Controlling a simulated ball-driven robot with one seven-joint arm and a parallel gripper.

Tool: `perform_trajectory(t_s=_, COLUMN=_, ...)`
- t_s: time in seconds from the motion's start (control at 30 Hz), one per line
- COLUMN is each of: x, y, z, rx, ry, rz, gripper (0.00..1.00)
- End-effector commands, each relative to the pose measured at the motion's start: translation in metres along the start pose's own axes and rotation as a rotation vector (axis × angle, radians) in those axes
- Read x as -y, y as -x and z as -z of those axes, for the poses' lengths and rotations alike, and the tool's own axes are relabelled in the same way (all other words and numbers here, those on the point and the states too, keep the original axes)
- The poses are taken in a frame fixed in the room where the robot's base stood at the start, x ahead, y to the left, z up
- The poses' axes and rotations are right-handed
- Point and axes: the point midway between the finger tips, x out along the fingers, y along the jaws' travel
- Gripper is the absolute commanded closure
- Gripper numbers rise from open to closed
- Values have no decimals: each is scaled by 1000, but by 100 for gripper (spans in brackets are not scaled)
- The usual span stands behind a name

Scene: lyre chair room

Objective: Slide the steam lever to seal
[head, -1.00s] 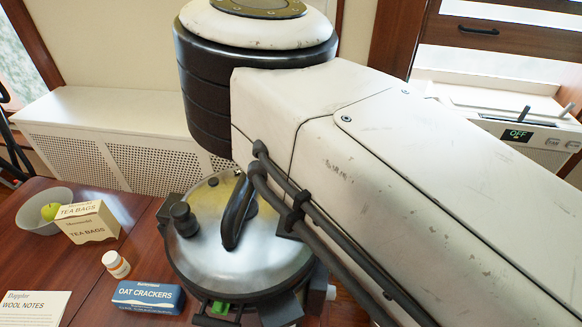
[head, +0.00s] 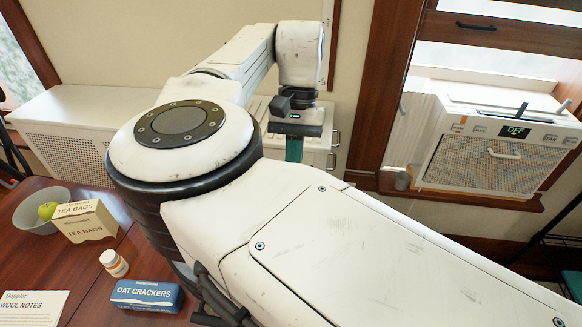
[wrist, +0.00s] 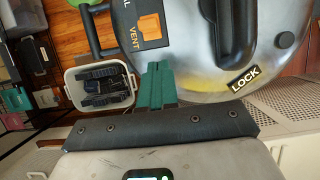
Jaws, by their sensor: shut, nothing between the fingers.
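The steel lid (wrist: 190,70) of a pot fills the upper right of the wrist view. In the head view my gripper (head: 294,150) points down beyond my arm, which hides the pot.
A blue OAT CRACKERS box (head: 147,296), a pill bottle (head: 114,262), a TEA BAGS box (head: 85,220) and a bowl (head: 28,228) with an apple stand on the table at left. A white bin (wrist: 72,95) of dark items shows in the wrist view.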

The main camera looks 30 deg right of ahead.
Motion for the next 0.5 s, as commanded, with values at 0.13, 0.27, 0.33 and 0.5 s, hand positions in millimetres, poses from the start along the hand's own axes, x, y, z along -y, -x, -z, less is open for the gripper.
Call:
perform_trajectory(t_s=0.13, x=1, y=-3, z=-18, rx=0, ry=1, rz=2, gripper=100)
perform_trajectory(t_s=0.27, x=1, y=-7, z=-26, rx=-1, ry=1, rz=1, gripper=100)
perform_trajectory(t_s=0.33, x=0, y=-9, z=-28, rx=-1, ry=0, rz=1, gripper=100)
perform_trajectory(t_s=0.5, x=0, y=-10, z=-29, rx=-1, ry=0, rz=0, gripper=100)
